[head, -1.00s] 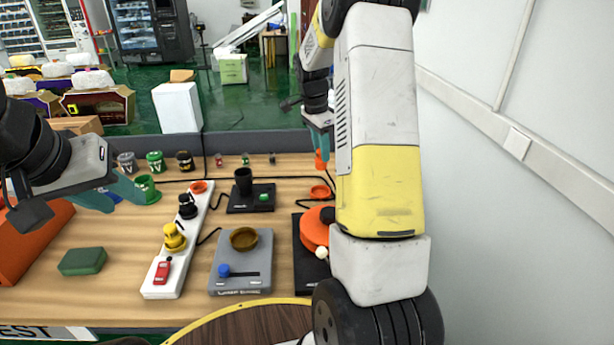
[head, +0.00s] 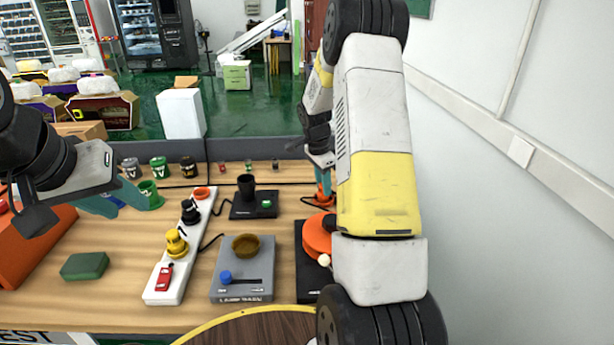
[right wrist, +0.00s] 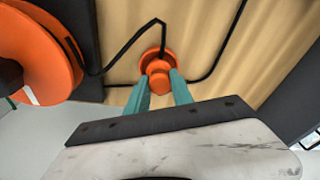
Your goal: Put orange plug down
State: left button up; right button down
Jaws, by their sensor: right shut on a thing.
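The orange plug (right wrist: 158,84) is between the teal fingertips of my right gripper (right wrist: 158,90) in the right wrist view. In the head view, my right gripper (head: 323,185) points down at the far right of the table, and its shape is partly hidden by my arm. An orange round piece (head: 318,201) lies on the table right at the fingertips. In the right wrist view, this piece (right wrist: 150,57) shows behind the plug; I cannot tell whether they touch. My left gripper (head: 122,203) is open and empty, in front of a green cup (head: 150,194).
A white power strip (head: 160,291) carries red, yellow and black plugs and an orange one at its far end. A grey device (head: 240,289), a black device (head: 240,210) and an orange round device (head: 318,238) stand nearby. Black cables cross the wooden table.

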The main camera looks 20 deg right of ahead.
aim_at(318, 195)
jog(key=shift+f, duration=0.1)
jog(key=c, duration=1.1)
grip_release()
notch_tip(318, 195, up, 12)
jog(key=a, duration=0.2)
jog(key=s+a+r+n+t+y, duration=0.25)
jog(key=s+a+r+n, duration=0.45)
jog(key=s+r, duration=0.45)
jog(key=s+a+n+t, duration=0.1)
jog(key=s+a+n, duration=0.2)
jog(key=s+n, duration=0.2)
jog(key=s+a+n+t+y, duration=0.1)
jog(key=s+n, duration=0.4)
jog(key=s, duration=0.7)
jog(key=shift+a+r+t, duration=0.45)
jog(key=shift+a+t, duration=0.3)
jog(key=shift+a, duration=0.45)
